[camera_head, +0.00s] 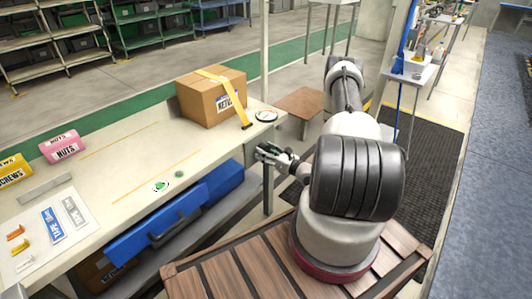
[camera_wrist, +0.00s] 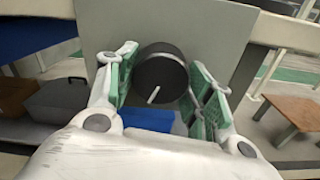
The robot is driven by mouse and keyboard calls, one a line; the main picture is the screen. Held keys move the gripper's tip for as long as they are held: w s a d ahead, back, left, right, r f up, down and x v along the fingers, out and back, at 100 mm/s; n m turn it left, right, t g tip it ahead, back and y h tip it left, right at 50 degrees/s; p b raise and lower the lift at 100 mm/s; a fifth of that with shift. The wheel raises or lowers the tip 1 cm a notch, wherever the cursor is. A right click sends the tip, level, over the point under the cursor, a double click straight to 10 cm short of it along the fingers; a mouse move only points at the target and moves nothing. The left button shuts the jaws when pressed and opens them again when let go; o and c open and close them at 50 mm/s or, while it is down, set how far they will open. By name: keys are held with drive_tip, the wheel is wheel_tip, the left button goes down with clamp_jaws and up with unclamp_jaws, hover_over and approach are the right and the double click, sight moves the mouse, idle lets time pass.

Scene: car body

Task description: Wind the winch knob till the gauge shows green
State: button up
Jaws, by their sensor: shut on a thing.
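The winch knob (camera_wrist: 162,78) is a dark round cylinder with a white line on its face that points down and slightly left. It stands out from a grey plate (camera_wrist: 212,30) in the wrist view. My gripper (camera_wrist: 158,92) has its green-padded fingers on both sides of the knob and is shut on it. In the head view my gripper (camera_head: 262,154) is at the bench's right end, which hides the knob there. The gauge (camera_head: 266,116) is a pale round dial with a dark rim on the bench top; its reading is too small to tell.
A cardboard box (camera_head: 210,97) with a yellow strap (camera_head: 233,100) stands on the bench (camera_head: 120,160) left of the gauge. A blue drawer (camera_head: 165,222) juts from the bench front. A low brown table (camera_wrist: 292,112) stands right in the wrist view.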

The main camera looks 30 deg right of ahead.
drive_tip(key=m, duration=0.4)
drive_tip(key=shift+a+m, duration=0.1)
drive_tip(key=shift+m, duration=1.7)
drive_tip(key=o, duration=1)
drive_tip(key=shift+o, duration=0.2)
drive_tip(key=shift+s, duration=0.1)
drive_tip(key=v, duration=1.2)
drive_tip(key=shift+r, duration=0.1)
